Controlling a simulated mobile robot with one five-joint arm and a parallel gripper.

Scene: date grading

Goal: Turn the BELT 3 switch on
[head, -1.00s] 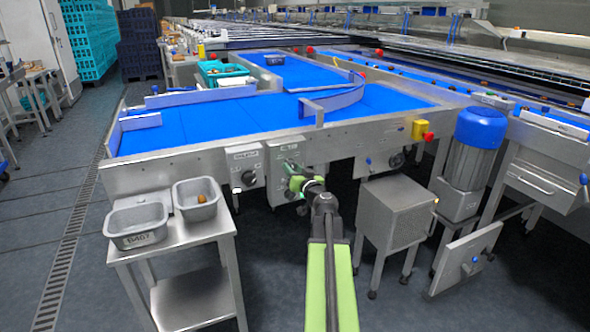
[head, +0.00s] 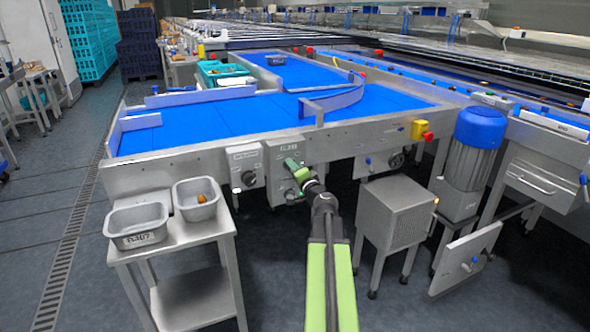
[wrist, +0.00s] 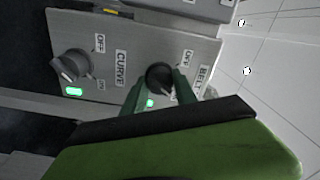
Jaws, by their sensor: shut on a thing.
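The switch panel (head: 277,155) is a grey box on the front of the blue conveyor. In the wrist view, my gripper (wrist: 160,85) has its green fingers closed around the sides of a black rotary knob (wrist: 159,75). The label beside the knob (wrist: 203,80) starts with BELT; the rest is hidden by a finger. The knob's pale mark points toward the partly hidden ON side, away from OFF (wrist: 187,58). A green lamp (wrist: 150,103) glows between the fingers. In the head view, my gripper (head: 293,168) is at the panel face.
Left of it in the wrist view is a CURVE knob (wrist: 70,66) with a lit green lamp (wrist: 74,91). In the head view, a steel cabinet (head: 396,213) stands right of my arm. A steel table (head: 190,243) with two grey bins stands to the left.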

